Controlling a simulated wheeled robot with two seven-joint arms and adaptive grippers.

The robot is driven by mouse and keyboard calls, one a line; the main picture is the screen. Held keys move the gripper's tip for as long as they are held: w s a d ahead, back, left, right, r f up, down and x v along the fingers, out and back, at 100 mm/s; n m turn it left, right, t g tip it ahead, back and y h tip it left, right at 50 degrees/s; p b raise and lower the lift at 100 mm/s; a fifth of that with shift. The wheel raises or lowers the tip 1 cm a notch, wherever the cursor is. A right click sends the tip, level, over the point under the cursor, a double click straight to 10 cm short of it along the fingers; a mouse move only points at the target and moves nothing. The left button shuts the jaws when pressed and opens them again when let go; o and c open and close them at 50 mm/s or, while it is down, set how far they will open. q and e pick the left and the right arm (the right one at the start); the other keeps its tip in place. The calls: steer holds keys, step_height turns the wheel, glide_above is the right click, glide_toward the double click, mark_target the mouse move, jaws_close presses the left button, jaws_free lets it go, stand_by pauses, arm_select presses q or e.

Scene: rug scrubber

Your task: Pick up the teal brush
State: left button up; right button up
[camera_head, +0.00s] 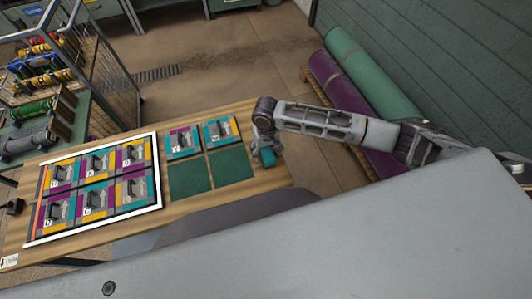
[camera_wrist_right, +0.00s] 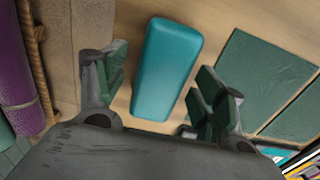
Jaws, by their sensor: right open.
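The teal brush (camera_wrist_right: 167,68) is a rounded block lying on the wooden table in the right wrist view. In the head view it shows as a small teal patch (camera_head: 268,157) under my right gripper, near the table's right end. My right gripper (camera_head: 263,150) points down over it. In the right wrist view my right gripper (camera_wrist_right: 158,90) is open, with one finger on each side of the brush and gaps between. Whether it touches the brush cannot be told. My left gripper is not in view.
Dark green squares (camera_head: 230,165) lie left of the brush on the wooden table (camera_head: 240,112). A white-framed board (camera_head: 156,170) with patterned tiles is further left. Rolled rugs, purple (camera_head: 345,97) and green (camera_head: 375,75), lie right of the table. A wire rack (camera_head: 105,75) stands left.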

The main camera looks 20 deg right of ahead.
mark_target(266, 150)
steer(key=shift+c, duration=0.4)
steer(key=c, duration=1.1)
steer(key=shift+r, duration=4.95)
steer(key=o, duration=0.4)
steer(key=c, duration=0.5)
